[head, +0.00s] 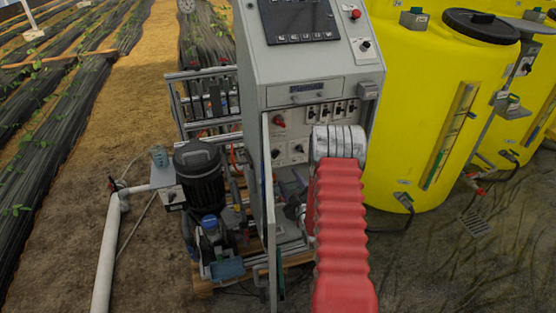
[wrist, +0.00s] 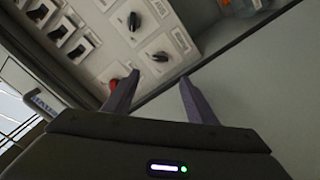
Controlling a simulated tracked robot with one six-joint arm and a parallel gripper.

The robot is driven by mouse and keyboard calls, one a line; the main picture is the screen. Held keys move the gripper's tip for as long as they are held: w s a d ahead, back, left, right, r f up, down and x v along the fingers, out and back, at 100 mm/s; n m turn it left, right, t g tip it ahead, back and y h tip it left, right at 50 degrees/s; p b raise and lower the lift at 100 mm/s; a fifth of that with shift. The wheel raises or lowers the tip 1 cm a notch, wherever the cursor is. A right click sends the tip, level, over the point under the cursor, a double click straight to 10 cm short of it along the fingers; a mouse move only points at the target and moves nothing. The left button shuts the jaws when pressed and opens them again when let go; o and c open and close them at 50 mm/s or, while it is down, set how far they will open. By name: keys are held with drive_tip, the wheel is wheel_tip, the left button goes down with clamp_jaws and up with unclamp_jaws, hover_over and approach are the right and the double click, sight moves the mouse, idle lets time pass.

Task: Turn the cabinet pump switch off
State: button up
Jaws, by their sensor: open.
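The open cabinet (head: 255,90) stands in the middle of the head view, with a switch panel inside. Two black rotary knobs sit low on the panel: the left one (head: 275,153) (wrist: 160,56) and the right one (head: 298,149) (wrist: 133,21). A red rotary switch (head: 279,121) is above them; in the wrist view it is partly behind a finger (wrist: 113,84). Labels are unreadable, so I cannot tell which is the pump switch. My gripper (wrist: 158,78) is open and empty, its fingertips appearing just below the left knob in the wrist view. Contact is not visible.
The opened cabinet door (head: 269,215) stands edge-on left of my arm. Several rocker switches (wrist: 61,31) line the panel's upper part. A black pump motor (head: 199,175) stands left of the cabinet, and yellow tanks (head: 420,110) stand to the right.

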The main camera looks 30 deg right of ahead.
sight(277, 156)
drive_tip(key=shift+w, duration=0.15)
drive_tip(key=x, duration=1.3)
drive_tip(key=shift+w+d, duration=0.1)
drive_tip(key=shift+w, duration=0.15)
drive_tip(key=shift+c, duration=0.7)
drive_tip(key=shift+f, duration=0.1)
drive_tip(key=c, duration=0.9)
drive_tip(key=shift+s+d, duration=0.1)
drive_tip(key=shift+d, duration=0.05)
drive_tip(key=shift+c, duration=0.2)
